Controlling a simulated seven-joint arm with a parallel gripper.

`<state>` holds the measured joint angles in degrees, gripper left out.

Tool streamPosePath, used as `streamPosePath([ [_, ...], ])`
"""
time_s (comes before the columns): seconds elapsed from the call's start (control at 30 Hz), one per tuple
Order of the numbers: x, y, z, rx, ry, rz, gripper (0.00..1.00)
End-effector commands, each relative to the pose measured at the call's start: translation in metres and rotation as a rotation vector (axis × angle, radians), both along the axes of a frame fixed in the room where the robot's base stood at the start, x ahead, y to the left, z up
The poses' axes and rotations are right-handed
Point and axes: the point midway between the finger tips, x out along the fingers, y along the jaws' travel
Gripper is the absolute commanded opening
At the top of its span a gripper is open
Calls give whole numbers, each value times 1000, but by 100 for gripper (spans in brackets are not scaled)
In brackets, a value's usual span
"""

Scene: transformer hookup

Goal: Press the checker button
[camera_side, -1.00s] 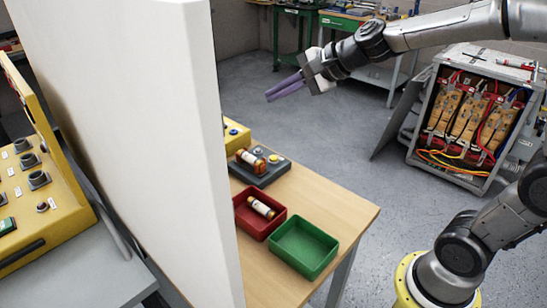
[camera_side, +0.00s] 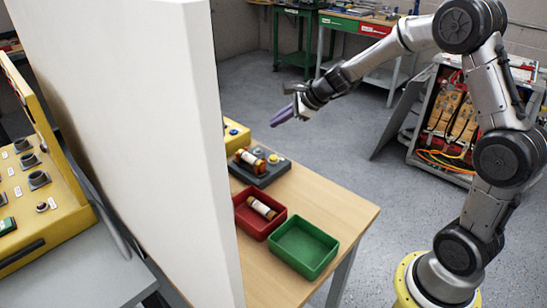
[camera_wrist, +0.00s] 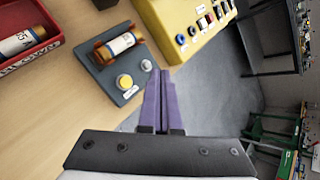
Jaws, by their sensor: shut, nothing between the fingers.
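The checker (camera_side: 262,172) is a dark grey block on the wooden table, and it also shows in the wrist view (camera_wrist: 104,75). It carries a yellow round cap (camera_wrist: 124,82) and a pale round one (camera_wrist: 146,65); I cannot tell for sure which is the button. A brown-and-white fuse (camera_wrist: 116,45) lies in its holder. My gripper (camera_side: 274,123) is in the air above and beyond the checker, touching nothing. Its purple fingers are together and empty, and they also show in the wrist view (camera_wrist: 161,73).
A red bin (camera_side: 243,222) holding another fuse (camera_side: 262,208) and an empty green bin (camera_side: 304,248) stand nearer on the table. A tall white panel (camera_side: 150,150) is on the left. A yellow box (camera_wrist: 180,25) with colored sockets stands beside the checker.

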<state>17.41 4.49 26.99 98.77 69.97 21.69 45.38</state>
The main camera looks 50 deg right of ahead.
Motion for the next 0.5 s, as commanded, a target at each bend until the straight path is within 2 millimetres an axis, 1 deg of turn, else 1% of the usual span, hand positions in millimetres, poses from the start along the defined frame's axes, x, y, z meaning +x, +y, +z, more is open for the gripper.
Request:
streamPosePath([
  [0.13,0,0,-5,1,1,0,0],
  [0.23,0,0,-14,1,2,0,0],
  [0.5,0,0,-49,2,2,0,0],
])
